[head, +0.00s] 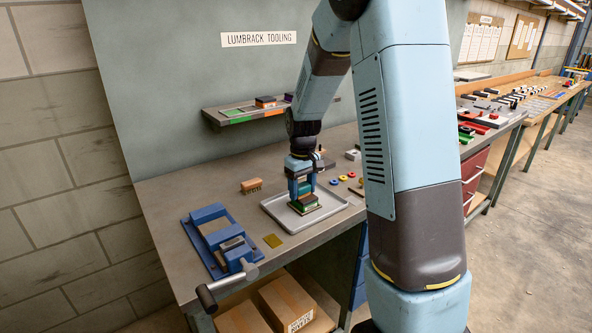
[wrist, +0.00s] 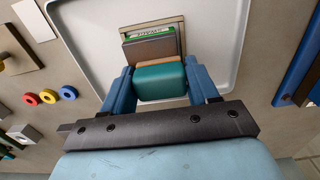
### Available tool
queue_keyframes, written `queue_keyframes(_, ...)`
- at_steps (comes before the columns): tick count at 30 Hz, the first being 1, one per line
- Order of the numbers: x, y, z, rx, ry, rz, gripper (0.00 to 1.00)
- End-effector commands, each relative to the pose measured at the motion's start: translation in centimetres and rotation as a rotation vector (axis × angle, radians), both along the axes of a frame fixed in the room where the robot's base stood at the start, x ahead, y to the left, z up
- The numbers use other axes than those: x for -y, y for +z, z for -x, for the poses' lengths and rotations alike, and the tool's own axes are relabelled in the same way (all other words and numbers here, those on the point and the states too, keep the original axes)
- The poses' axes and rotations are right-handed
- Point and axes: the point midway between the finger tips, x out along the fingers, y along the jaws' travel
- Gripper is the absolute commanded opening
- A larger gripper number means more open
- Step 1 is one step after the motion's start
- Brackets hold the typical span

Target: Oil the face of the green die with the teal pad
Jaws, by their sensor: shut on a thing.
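My gripper (head: 303,194) points down over the grey tray (head: 277,214) on the bench. In the wrist view its two blue fingers (wrist: 160,78) are shut on the teal pad (wrist: 160,84), which has a tan wooden strip along one edge. The green die (wrist: 153,33) is just beyond the pad, in the tray. It shows a green lettered strip and a grey-brown block face. In the head view the die (head: 309,206) is partly hidden beneath the gripper. Whether the pad touches the die's face I cannot tell.
A blue press-like fixture (head: 216,238) with a handle stands left of the tray. A shelf (head: 240,117) holds more pieces behind.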

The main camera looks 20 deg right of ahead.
Motion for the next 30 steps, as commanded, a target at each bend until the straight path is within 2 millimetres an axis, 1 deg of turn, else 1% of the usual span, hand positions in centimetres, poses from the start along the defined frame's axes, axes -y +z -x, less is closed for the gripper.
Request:
queue_keyframes(4,-0.9,-0.3,0.1,0.0,-0.005,0.0,0.31)
queue_keyframes(5,-1.1,0.2,0.1,0.002,-0.006,-0.001,0.31)
queue_keyframes(10,-2.1,-0.1,0.2,0.001,-0.016,0.0,0.31)
queue_keyframes(12,-1.9,0.9,0.2,0.004,-0.017,0.0,0.31)
queue_keyframes(13,-1.9,1.8,0.2,0.007,-0.018,-0.001,0.31)
queue_keyframes(30,-1.6,6.7,0.2,0.003,-0.021,-0.001,0.31)
